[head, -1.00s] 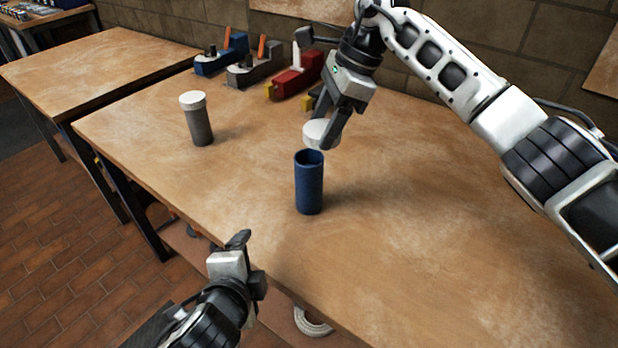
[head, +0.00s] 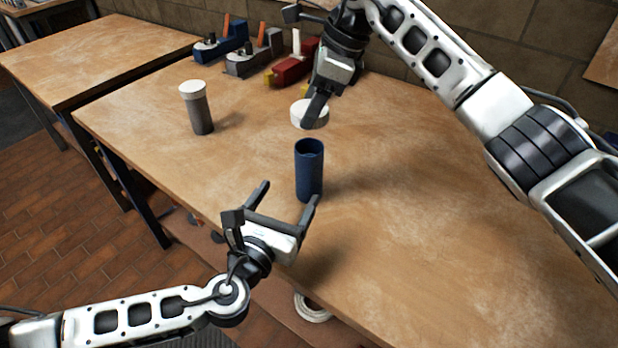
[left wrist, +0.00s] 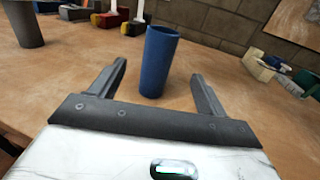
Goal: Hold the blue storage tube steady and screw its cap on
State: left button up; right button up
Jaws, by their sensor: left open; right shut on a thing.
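The blue storage tube (head: 309,175) stands upright and uncapped on the wooden table, its open top facing up. It also shows in the left wrist view (left wrist: 158,62), ahead of and between the spread fingers. My left gripper (head: 288,193) is open and empty at the table's front edge, its fingers pointing toward the tube; I see no contact. My right gripper (head: 318,108) is shut on the white cap (head: 305,116) and holds it above and slightly behind the tube, apart from it. Part of the cap is hidden by a finger.
A grey tube with a white lid (head: 196,107) stands at the left. Tape-dispenser-like tools in blue (head: 222,46), grey (head: 255,60) and red (head: 293,67) line the back near the wall. The table (head: 430,220) is clear at the right and front.

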aim_at(310, 158)
pick_arm(q)
jog(key=shift+w, duration=0.1)
jog(key=x, duration=1.1)
jog(key=shift+w+d, duration=0.25)
jog(key=shift+w, duration=0.1)
jog(key=c, duration=1.5)
pick_arm(e)
jog(key=shift+f, duration=2.45)
